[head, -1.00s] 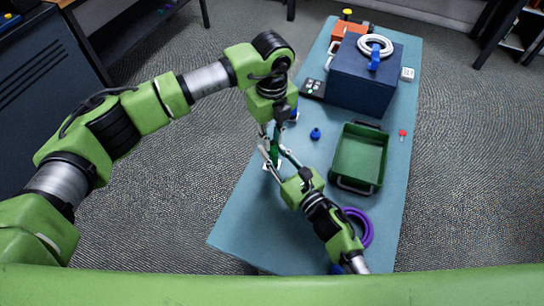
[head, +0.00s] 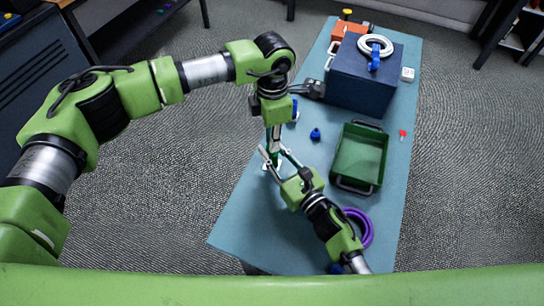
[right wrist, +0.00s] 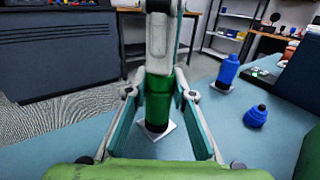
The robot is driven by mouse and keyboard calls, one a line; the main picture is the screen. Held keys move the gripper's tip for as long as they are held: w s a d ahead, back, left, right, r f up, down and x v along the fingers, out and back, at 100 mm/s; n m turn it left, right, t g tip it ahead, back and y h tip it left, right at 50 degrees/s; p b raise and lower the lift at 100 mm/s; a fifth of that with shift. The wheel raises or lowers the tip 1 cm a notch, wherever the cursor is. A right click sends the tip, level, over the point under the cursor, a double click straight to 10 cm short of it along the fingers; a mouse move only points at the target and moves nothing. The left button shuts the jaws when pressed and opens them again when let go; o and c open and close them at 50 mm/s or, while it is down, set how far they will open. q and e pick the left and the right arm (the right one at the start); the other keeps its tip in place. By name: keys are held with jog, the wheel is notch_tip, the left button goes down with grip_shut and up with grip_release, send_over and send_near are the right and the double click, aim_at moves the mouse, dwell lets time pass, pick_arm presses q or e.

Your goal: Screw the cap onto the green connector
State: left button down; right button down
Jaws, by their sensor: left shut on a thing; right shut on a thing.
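The green connector (right wrist: 158,100) stands upright with a black lower end on a white square plate (right wrist: 153,143). My right gripper (right wrist: 158,104) is shut around its sides; in the head view this gripper (head: 272,160) is low over the table's left part. My left gripper (head: 273,133) comes down from above, right over the connector, and is shut. Its fingers (right wrist: 160,35) cover the connector's top in the right wrist view. The cap is hidden there, so I cannot see how it sits on the connector.
A small blue cap (head: 315,134) and an upright blue connector (right wrist: 228,74) stand nearby. A green tray (head: 360,160) and a purple cable coil (head: 359,227) lie to the right. A dark blue box (head: 362,82) stands behind. The table's front left is clear.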

pick_arm(q)
jog(key=m, duration=0.5)
jog(key=shift+m, duration=0.4)
jog(key=m, duration=1)
jog(key=shift+m, duration=0.4)
jog(key=m, duration=0.5)
jog(key=c, duration=1.9)
grip_release()
notch_tip(320, 180, up, 12)
jog(key=shift+f, duration=0.1)
